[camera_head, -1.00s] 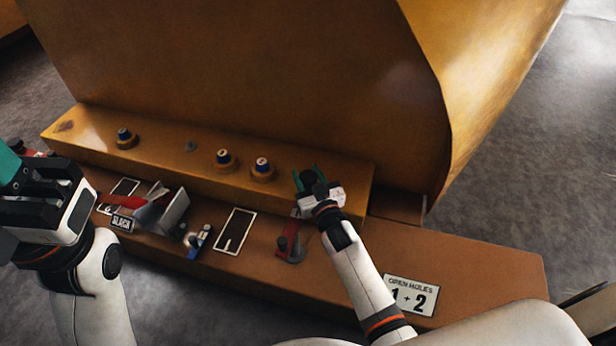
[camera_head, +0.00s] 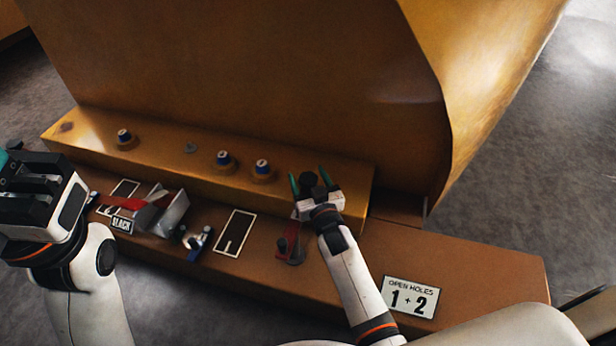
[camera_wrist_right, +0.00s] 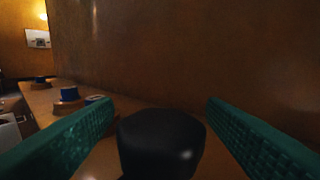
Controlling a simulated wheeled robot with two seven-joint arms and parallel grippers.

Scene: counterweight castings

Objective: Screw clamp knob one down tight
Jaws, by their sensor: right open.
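A black clamp knob (camera_head: 308,183) stands at the right end of the ochre ledge (camera_head: 220,180); I cannot read a number on it. My right gripper (camera_head: 308,176) is open, its two green fingers spread on either side of the knob. In the right wrist view the dark knob (camera_wrist_right: 160,142) sits between the green fingers (camera_wrist_right: 158,128), with a gap visible on each side. My left gripper (camera_head: 8,165) is at the left edge; its fingertips are mostly cut off, so its opening cannot be judged.
Several blue-capped posts (camera_head: 262,166) stand along the ledge left of the knob. The lower shelf holds a metal bracket (camera_head: 172,214), a red clamp piece (camera_head: 286,243) and a sign reading "OPEN HOLES 1 + 2" (camera_head: 411,297). A large ochre casting wall (camera_head: 240,60) rises behind.

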